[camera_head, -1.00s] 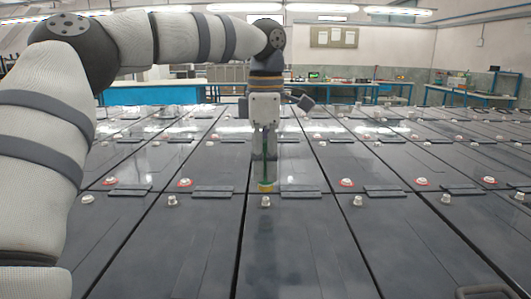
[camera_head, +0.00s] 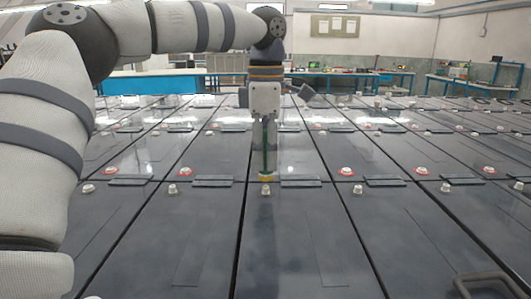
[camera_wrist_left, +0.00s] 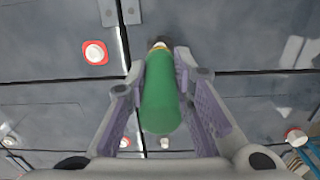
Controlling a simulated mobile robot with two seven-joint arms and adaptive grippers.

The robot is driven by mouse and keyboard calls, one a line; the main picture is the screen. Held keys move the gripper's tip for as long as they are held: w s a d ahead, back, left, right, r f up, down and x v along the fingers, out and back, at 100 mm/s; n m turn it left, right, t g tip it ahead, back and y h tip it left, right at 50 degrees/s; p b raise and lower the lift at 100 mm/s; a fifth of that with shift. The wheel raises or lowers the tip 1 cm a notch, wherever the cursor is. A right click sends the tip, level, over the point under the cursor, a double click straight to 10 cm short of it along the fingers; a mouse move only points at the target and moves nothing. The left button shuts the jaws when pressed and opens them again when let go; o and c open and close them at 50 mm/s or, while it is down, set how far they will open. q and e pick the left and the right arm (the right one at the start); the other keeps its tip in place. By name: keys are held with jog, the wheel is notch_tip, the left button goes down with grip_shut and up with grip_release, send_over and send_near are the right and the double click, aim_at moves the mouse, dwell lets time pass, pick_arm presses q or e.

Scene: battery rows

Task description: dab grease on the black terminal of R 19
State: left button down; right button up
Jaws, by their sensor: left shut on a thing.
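My left gripper (camera_head: 265,124) points down over the battery rows. It is shut on a green grease tool (camera_head: 265,148) with a yellow lower end. The tool hangs upright, its yellow end just above or behind a plain pale terminal post (camera_head: 267,190) without a red ring; whether they touch I cannot tell. In the left wrist view, the green tool (camera_wrist_left: 161,95) lies between the two fingers and hides most of what is beyond its yellow end. No label reading R 19 is legible. My right gripper is not in view.
Dark batteries stand in close rows, with red-ringed terminals (camera_head: 347,171) and plain posts (camera_head: 358,189) rising from their tops. A dark handle (camera_head: 487,287) shows at the lower right. Blue benches (camera_head: 160,85) stand along the back, clear of the arm.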

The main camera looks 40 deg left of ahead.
aim_at(266, 130)
pick_arm(q)
jog(key=shift+f, duration=0.15)
jog(key=shift+f, duration=0.45)
jog(key=shift+f, duration=0.4)
dwell(1.3)
jog(key=shift+r, duration=4)
